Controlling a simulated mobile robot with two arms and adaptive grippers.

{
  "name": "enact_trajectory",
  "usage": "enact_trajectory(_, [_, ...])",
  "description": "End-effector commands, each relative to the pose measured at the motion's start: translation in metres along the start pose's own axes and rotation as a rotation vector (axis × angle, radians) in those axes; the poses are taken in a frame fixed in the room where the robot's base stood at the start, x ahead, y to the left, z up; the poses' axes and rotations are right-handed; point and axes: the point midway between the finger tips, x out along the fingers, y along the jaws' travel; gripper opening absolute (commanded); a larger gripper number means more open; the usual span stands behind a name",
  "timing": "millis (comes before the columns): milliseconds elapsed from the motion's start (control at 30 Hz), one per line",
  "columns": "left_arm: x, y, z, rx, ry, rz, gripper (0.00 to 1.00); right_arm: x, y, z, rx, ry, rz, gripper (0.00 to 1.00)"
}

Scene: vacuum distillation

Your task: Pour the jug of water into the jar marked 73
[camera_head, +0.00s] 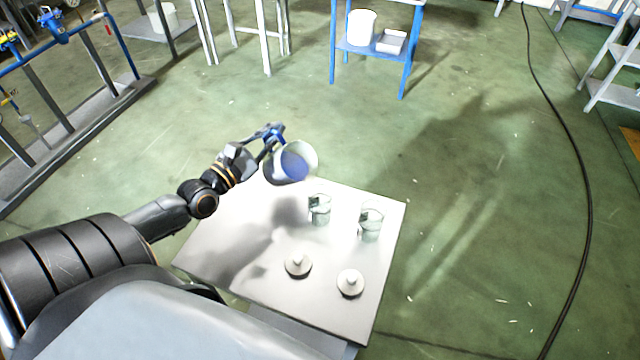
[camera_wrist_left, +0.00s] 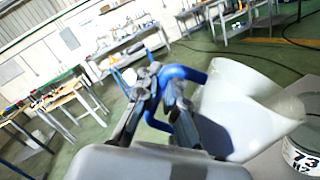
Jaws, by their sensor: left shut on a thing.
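My left gripper (camera_head: 268,136) is shut on the handle of the jug (camera_head: 280,174). The jug is whitish with blue water inside, and is held above the table's far left part, its mouth leaning toward the right. In the left wrist view the jug (camera_wrist_left: 235,110) has a blue handle in the gripper (camera_wrist_left: 152,85). The jar marked 73 (camera_wrist_left: 300,157) shows at that view's right edge, below the jug's spout side. In the head view two glass jars stand on the table, the left one (camera_head: 320,212) and the right one (camera_head: 370,228); their labels are unreadable there. My right gripper is not in view.
The pale table (camera_head: 330,315) also bears two round knobbed lids, one (camera_head: 298,265) left and one (camera_head: 350,283) right, in front of the jars. A blue stand (camera_head: 360,47) with a white bucket is well behind. Open green floor surrounds the table's far and right sides.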

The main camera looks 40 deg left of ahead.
Motion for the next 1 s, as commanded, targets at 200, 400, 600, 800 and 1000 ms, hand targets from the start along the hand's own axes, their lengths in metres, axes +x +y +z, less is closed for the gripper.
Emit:
enact_trajectory(200, [0.001,0.002,0.005,0.019,-0.006,0.004,0.00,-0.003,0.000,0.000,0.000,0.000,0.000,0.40])
enact_trajectory(400, [0.001,0.003,0.008,0.038,-0.009,0.004,0.00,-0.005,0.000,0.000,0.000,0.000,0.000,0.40])
enact_trajectory(600, [0.001,0.003,0.011,0.056,-0.012,0.004,0.00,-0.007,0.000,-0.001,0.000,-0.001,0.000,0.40])
enact_trajectory(800, [0.001,0.003,0.014,0.076,-0.014,0.004,0.00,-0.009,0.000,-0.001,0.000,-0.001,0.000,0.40])
enact_trajectory(1000, [0.001,0.003,0.017,0.093,-0.017,0.005,0.00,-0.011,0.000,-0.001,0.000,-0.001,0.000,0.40])
